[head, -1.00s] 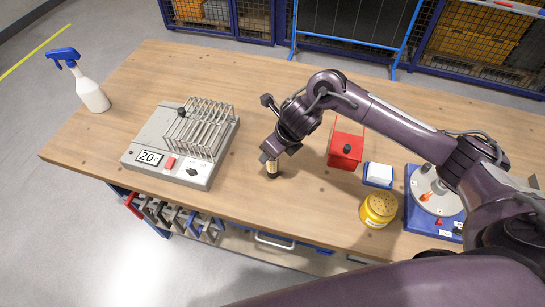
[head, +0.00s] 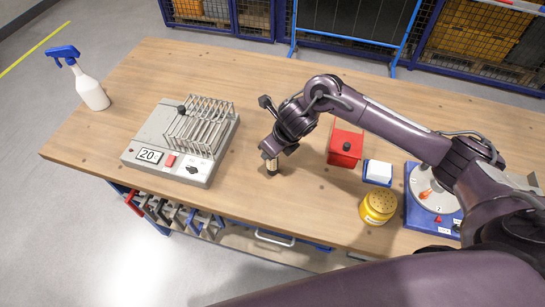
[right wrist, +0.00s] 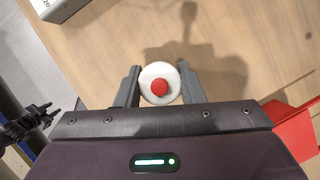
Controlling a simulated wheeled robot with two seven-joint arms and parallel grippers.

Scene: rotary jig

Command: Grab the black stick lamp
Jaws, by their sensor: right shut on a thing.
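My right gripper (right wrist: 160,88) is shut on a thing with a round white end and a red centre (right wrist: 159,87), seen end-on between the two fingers. In the head view the right gripper (head: 271,166) points down over the wooden bench, right of the grey rack device, with a short pale piece showing at its tip. The rest of the held thing is hidden, so I cannot tell whether it is the black stick lamp. No other black stick lamp is clear. A dark gripper, seemingly my left (right wrist: 32,122), shows small in the right wrist view beyond the bench edge.
The grey device with a wire rack (head: 166,161) stands left of the gripper. A red box (head: 345,147), a white block in a blue tray (head: 378,173), a yellow pot (head: 378,206) and a blue rotary jig (head: 433,222) stand to the right. A spray bottle (head: 91,94) is far left.

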